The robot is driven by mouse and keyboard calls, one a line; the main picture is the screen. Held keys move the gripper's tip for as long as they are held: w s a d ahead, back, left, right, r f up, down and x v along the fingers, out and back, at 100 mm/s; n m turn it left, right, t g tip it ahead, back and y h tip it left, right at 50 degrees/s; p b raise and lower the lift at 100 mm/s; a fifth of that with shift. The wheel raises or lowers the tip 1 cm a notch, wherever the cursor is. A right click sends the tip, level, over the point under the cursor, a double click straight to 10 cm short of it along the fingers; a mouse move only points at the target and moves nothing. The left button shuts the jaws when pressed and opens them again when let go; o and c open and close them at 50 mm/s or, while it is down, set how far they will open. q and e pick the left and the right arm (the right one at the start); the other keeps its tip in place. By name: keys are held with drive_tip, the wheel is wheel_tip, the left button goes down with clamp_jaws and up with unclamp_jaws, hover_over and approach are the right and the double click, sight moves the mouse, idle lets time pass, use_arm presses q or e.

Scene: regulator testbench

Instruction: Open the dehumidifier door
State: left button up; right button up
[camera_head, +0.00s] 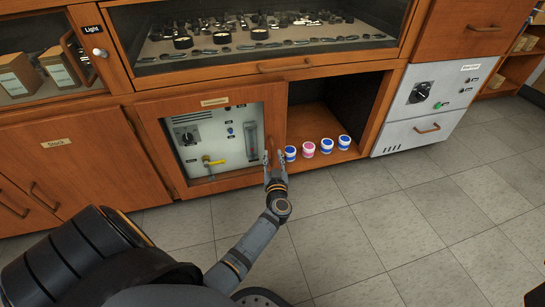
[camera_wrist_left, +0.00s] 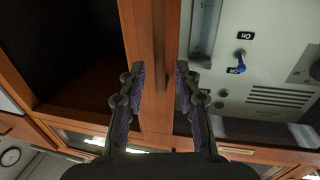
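The dehumidifier door (camera_head: 274,105) is a wood-framed glass door in the lower cabinet and looks closed. A grey control panel with a dial and a yellow-handled valve shows through its glass. Its upright wooden handle (camera_wrist_left: 159,45) is on the frame edge beside the open compartment. My left gripper (camera_head: 270,158) is in front of that handle. In the left wrist view its fingers (camera_wrist_left: 159,78) are apart, one on each side of the handle, with visible gaps. I cannot tell how deep the handle sits between them. My right gripper is not in view.
Several white jars with blue or pink bands (camera_head: 308,149) stand in the open compartment right of the door. A grey panel unit (camera_head: 421,105) is farther right. A glass display case (camera_head: 250,40) is above. The tiled floor in front is clear.

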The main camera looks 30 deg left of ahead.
sight(273, 153)
use_arm(q)
drive_tip(key=shift+b+x, duration=0.5)
drive_tip(key=shift+x, duration=1.05)
clamp_jaws()
